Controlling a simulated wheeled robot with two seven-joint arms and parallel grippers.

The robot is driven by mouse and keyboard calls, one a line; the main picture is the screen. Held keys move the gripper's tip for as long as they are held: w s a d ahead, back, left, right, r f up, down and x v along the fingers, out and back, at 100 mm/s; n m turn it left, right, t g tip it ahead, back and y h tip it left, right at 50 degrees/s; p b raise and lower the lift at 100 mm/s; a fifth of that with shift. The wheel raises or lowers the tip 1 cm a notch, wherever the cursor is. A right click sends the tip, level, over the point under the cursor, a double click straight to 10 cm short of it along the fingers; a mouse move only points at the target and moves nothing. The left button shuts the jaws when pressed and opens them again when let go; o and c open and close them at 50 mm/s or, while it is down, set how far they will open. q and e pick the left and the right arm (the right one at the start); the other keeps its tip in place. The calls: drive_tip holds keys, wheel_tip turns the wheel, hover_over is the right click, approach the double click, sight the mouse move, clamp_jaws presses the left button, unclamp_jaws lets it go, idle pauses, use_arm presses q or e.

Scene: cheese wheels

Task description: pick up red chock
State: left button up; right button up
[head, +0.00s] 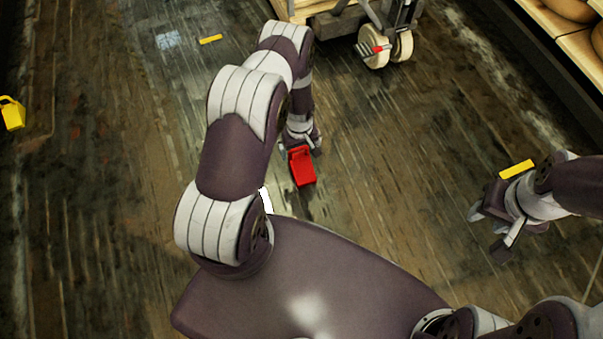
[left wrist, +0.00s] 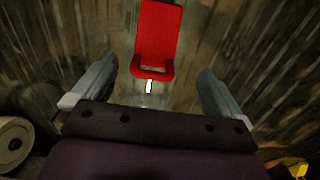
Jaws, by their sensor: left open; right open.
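The red chock (head: 302,168) lies on the wooden floor near the middle of the head view. It has a sloped body and a raised handle-like end. In the left wrist view the red chock (left wrist: 157,38) is at the top centre, with its handle end toward my left gripper (left wrist: 155,85). The two fingers are spread apart and the chock is just beyond them, lined up with the gap. In the head view my left gripper (head: 301,148) is right at the chock's far end, partly hidden by my arm. My right gripper (head: 492,232) is open and empty at the right.
A cart with pale wheels (head: 373,52) stands at the top. A yellow chock (head: 12,113) sits at the far left. Yellow bars lie at the top left (head: 210,39) and by my right gripper (head: 516,168). A shelf with cheese wheels (head: 570,40) edges the upper right.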

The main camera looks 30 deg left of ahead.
use_arm(q)
drive_tip(key=b, duration=0.2)
hover_over(301, 163)
drive_tip(key=f, duration=0.5)
drive_tip(key=shift+s, duration=0.3)
drive_tip(key=f+b, duration=0.5)
drive_tip(key=shift+w+f, duration=0.1)
drive_tip(key=shift+w, duration=0.2)
drive_tip(key=shift+r+p, duration=0.25)
drive_tip(key=shift+p, duration=0.05)
drive_tip(key=c, duration=1.3)
use_arm(e)
wheel_tip(301, 163, down, 8)
drive_tip(key=shift+r, duration=0.2)
